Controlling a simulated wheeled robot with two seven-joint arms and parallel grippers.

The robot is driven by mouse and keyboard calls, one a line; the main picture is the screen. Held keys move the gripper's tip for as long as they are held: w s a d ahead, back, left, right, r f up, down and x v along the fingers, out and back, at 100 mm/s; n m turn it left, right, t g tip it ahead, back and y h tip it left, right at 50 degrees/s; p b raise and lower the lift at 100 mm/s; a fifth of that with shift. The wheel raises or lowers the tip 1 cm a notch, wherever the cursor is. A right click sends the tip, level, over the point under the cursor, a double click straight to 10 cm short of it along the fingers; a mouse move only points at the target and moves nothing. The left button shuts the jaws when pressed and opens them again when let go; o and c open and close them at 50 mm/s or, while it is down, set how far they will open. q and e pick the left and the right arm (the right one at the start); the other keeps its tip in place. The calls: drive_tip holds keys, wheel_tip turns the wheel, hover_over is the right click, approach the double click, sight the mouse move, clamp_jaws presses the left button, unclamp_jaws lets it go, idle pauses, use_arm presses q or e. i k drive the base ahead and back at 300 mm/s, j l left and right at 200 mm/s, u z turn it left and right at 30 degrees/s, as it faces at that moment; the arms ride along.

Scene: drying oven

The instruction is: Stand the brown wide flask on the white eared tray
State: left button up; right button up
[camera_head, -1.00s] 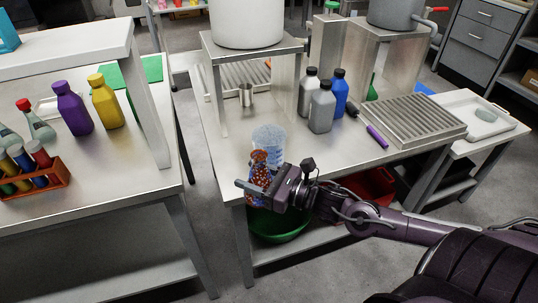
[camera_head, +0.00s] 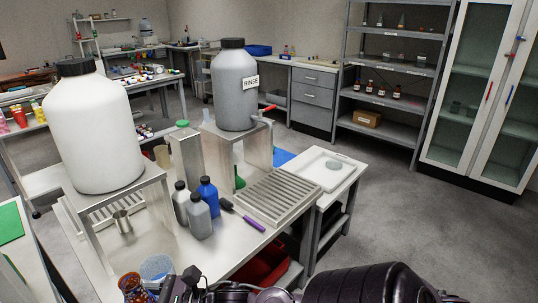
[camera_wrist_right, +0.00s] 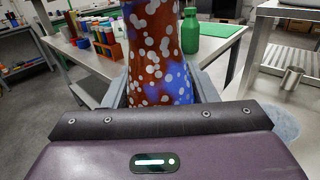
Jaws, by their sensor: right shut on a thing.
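The flask (camera_head: 132,289), brown with white dots and blue patches, is at the bottom left of the head view, partly cut off. In the right wrist view the flask (camera_wrist_right: 155,55) stands upright between the fingers; its top is out of frame. My right gripper (camera_wrist_right: 158,95) is shut around it. In the head view only part of this gripper and arm shows at the bottom edge. The white eared tray (camera_head: 312,172) lies on the side table at right, with a pale round piece (camera_head: 333,165) on it. My left gripper is not in view.
A translucent blue beaker (camera_head: 156,267) is beside the flask. Grey (camera_head: 199,217), blue (camera_head: 208,196) and other bottles, a purple-handled tool (camera_head: 248,221) and a ribbed rack (camera_head: 280,197) lie between flask and tray. A grey RINSE tank (camera_head: 235,88) stands behind. Floor at right is clear.

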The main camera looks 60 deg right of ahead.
sight(317, 180)
drive_tip(key=l+z, duration=0.2)
drive_tip(key=l, duration=1.75)
drive_tip(key=i, duration=0.05)
